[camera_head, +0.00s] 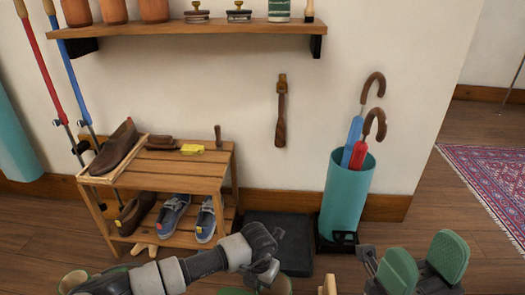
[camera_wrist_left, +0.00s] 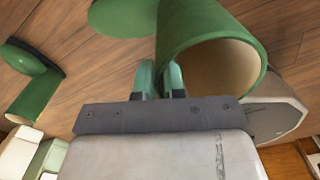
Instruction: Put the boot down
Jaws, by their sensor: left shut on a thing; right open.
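A green boot (camera_wrist_left: 205,35) with a pale inside is in my left gripper (camera_wrist_left: 160,80), whose fingers are shut on the shaft's edge. In the head view the left gripper (camera_head: 265,272) is at the bottom middle, and only a little of the held boot (camera_head: 278,287) shows. I cannot tell whether its sole touches the floor. Another green boot (camera_wrist_left: 35,85) is apart from it at the left of the wrist view. Its open top (camera_head: 75,281) seems to show at the lower left of the head view. My right gripper (camera_head: 421,268) is open and empty, with green pads spread.
A wooden shoe rack (camera_head: 190,170) with several shoes stands against the wall. A dark mat (camera_head: 290,240) lies right of it, beside a teal umbrella stand (camera_head: 345,200). A shelf (camera_head: 190,30) hangs above. Wooden floor (camera_head: 455,215) is clear at the right, before a patterned rug (camera_head: 490,165).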

